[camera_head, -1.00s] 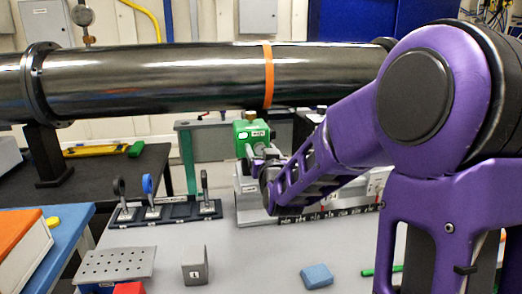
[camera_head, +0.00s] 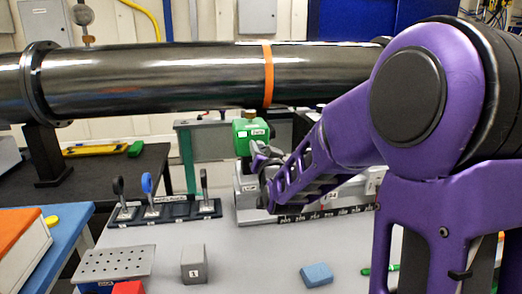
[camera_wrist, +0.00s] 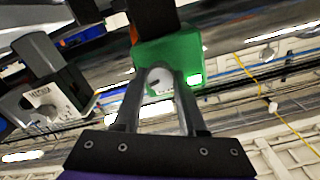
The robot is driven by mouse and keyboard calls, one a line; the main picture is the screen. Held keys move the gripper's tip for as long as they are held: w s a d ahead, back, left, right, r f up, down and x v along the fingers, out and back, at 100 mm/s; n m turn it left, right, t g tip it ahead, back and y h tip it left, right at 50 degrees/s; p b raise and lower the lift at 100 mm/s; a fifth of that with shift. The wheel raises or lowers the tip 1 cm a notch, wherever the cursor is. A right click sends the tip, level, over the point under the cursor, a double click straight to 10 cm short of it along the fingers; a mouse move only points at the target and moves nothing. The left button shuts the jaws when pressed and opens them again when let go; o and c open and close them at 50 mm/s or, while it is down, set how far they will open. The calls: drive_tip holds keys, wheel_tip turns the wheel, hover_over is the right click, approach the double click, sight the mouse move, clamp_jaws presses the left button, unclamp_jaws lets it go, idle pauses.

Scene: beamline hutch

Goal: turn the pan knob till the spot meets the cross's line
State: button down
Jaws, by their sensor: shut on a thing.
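The green box (camera_head: 248,132) with a small white label stands at the back of the bench, under the big dark pipe. In the wrist view the green box (camera_wrist: 180,62) fills the upper middle. A round knob with a pale face (camera_wrist: 159,80) sits on its front, between my fingertips. My gripper (camera_wrist: 160,92) is shut on this knob. In the head view my gripper (camera_head: 262,163) is at the front of the green box, and my wrist partly hides it. The label is too small to read surely. I cannot make out the spot or the cross.
A rack of upright handles (camera_head: 165,210) stands left of my arm. A grey block (camera_head: 194,264) and a blue block (camera_head: 316,275) lie in front. The pipe (camera_head: 160,80) runs overhead.

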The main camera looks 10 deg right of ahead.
idle(0.3)
drive_tip(key=shift+c, duration=2.4)
unclamp_jaws()
